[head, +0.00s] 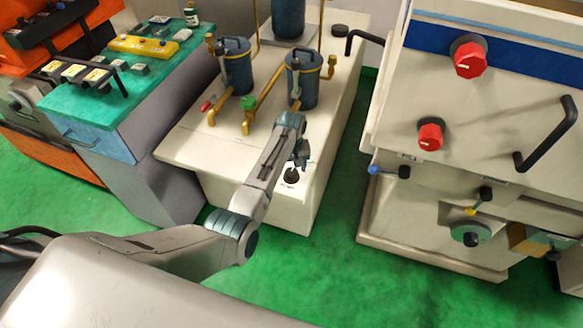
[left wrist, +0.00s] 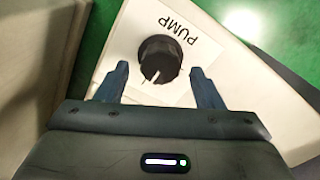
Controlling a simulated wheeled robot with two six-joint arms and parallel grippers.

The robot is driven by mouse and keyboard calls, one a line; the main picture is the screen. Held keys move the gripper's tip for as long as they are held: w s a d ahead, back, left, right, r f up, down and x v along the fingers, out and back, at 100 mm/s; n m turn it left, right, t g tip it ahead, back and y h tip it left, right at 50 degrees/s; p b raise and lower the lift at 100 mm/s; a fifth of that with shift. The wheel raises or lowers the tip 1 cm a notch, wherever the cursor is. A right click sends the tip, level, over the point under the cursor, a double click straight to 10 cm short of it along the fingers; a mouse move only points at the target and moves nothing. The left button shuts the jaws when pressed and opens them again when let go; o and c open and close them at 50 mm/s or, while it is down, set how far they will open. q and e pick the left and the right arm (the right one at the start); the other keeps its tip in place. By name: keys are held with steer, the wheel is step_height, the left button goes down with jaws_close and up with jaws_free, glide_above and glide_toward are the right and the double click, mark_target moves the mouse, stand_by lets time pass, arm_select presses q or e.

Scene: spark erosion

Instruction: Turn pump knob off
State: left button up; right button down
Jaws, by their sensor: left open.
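The black pump knob (head: 291,176) sits on a white label at the front corner of the white tank cabinet (head: 185,152). In the left wrist view the round knob (left wrist: 160,58) is beside the word PUMP, which appears upside down. Its white pointer line faces the bottom of that picture. My left gripper (left wrist: 160,72) is open, with one finger to each side of the knob and a visible gap at both sides. I cannot tell its exact height above the knob. In the head view my left gripper (head: 302,156) is just above and behind the knob. My right gripper is out of view.
Two blue filter canisters (head: 237,66) with brass pipes, a red valve handle (head: 207,105) and a green valve handle (head: 248,102) stand behind my arm. A white machine with red knobs (head: 470,58) is at right. Green floor lies between it and the cabinet.

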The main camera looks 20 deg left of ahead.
arm_select(q)
steer(key=shift+f, duration=0.7)
steer(key=c, duration=1)
steer(key=shift+o, duration=0.2)
steer(key=shift+r, duration=0.1)
